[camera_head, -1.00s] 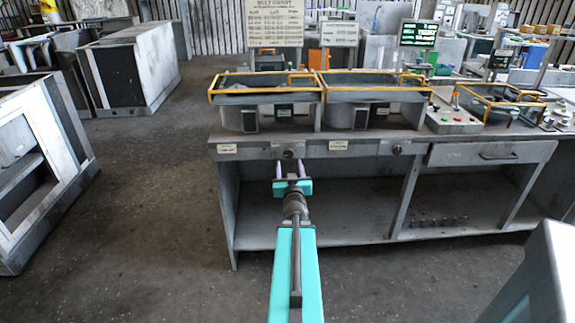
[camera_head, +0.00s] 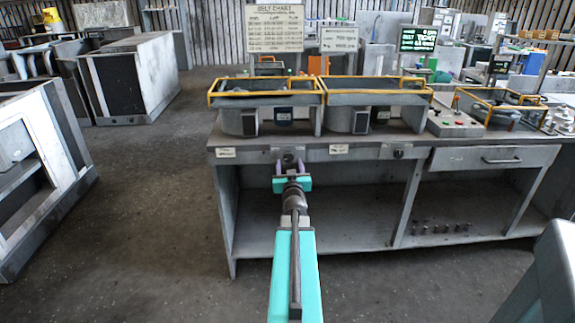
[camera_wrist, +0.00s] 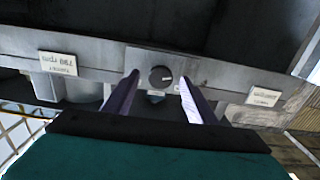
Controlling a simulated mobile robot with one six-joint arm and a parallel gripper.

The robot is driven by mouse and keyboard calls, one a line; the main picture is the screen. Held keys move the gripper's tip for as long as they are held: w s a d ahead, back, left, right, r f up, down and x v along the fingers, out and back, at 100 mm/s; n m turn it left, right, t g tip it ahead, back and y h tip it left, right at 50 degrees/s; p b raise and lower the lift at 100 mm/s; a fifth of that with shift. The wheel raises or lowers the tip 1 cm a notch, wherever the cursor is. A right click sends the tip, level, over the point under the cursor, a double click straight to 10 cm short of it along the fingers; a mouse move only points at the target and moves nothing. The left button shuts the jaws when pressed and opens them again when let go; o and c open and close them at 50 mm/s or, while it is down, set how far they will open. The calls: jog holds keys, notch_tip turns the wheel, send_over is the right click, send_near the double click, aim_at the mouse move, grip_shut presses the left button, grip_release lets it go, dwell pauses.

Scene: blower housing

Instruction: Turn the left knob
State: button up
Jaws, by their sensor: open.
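The left knob (camera_head: 289,158) is a small dark round knob on the front panel of the grey workbench, above the open shelf. In the wrist view the knob (camera_wrist: 160,76) shows as a dark dial with a pale mark, on a grey plate. My gripper (camera_head: 291,170) is in front of it, with its two purple fingers pointing at the panel. In the wrist view the fingertips of my gripper (camera_wrist: 158,78) are open, one on each side of the knob with gaps between. I cannot tell how far the tips are from the panel.
A second knob (camera_head: 398,153) is on the same panel to the right, beside a drawer (camera_head: 488,158). White labels (camera_head: 339,149) sit between the knobs. Yellow-framed housings (camera_head: 265,92) stand on the bench top. The floor (camera_head: 160,200) to the left is clear.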

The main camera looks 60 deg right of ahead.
jog(key=shift+x, duration=1.05)
jog(key=c, duration=1.1)
jog(key=shift+o, duration=0.2)
jog(key=shift+s+n+b, duration=0.1)
jog(key=shift+n+b, duration=0.3)
jog(key=shift+n, duration=0.7)
jog(key=o, duration=1)
jog(key=shift+o, duration=0.3)
